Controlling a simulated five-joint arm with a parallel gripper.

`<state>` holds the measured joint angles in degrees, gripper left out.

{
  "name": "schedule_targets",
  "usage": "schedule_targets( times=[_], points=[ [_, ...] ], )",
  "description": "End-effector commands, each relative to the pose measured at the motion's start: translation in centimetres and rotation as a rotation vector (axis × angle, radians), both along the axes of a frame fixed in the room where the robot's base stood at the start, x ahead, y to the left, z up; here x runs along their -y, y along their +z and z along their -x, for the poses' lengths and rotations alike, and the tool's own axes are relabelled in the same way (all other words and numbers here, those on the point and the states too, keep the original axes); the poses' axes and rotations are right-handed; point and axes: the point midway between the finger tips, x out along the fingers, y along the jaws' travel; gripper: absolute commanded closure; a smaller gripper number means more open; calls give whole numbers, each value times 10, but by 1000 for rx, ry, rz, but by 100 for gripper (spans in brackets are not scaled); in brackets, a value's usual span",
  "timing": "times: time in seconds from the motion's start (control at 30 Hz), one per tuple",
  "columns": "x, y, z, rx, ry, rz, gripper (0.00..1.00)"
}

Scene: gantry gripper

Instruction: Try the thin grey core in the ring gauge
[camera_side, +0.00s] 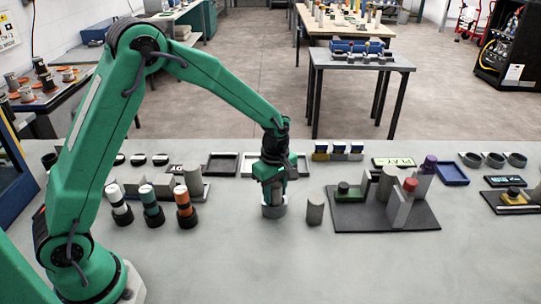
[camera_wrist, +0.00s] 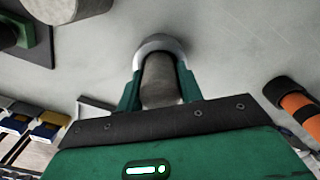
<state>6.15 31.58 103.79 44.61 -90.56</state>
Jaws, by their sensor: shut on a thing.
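My gripper (camera_side: 272,190) points down over the bench and is shut on a thin grey core (camera_wrist: 160,80), which stands upright between the green fingers (camera_wrist: 160,88). Directly below is the ring gauge (camera_side: 274,211), a short light-grey ring standing on the bench. In the wrist view the ring gauge (camera_wrist: 158,42) shows as a pale rim around the far end of the core. The core's lower end meets the ring's opening; how deep it sits inside is hidden. A wider grey cylinder (camera_side: 315,210) stands free just to the right of the ring.
A dark fixture plate (camera_side: 405,222) with blocks and posts lies to the right. Several banded cylinders in black holders, one orange (camera_side: 184,203), stand to the left. Shallow trays (camera_side: 222,164) lie behind my gripper. The bench front is clear.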

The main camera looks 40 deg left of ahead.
Motion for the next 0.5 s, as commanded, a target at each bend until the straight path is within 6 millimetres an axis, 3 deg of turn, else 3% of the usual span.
schedule_targets(
  times=[0.5],
  points=[
    [0, -4, 0, 0, 0, 0, 94]
  ],
)
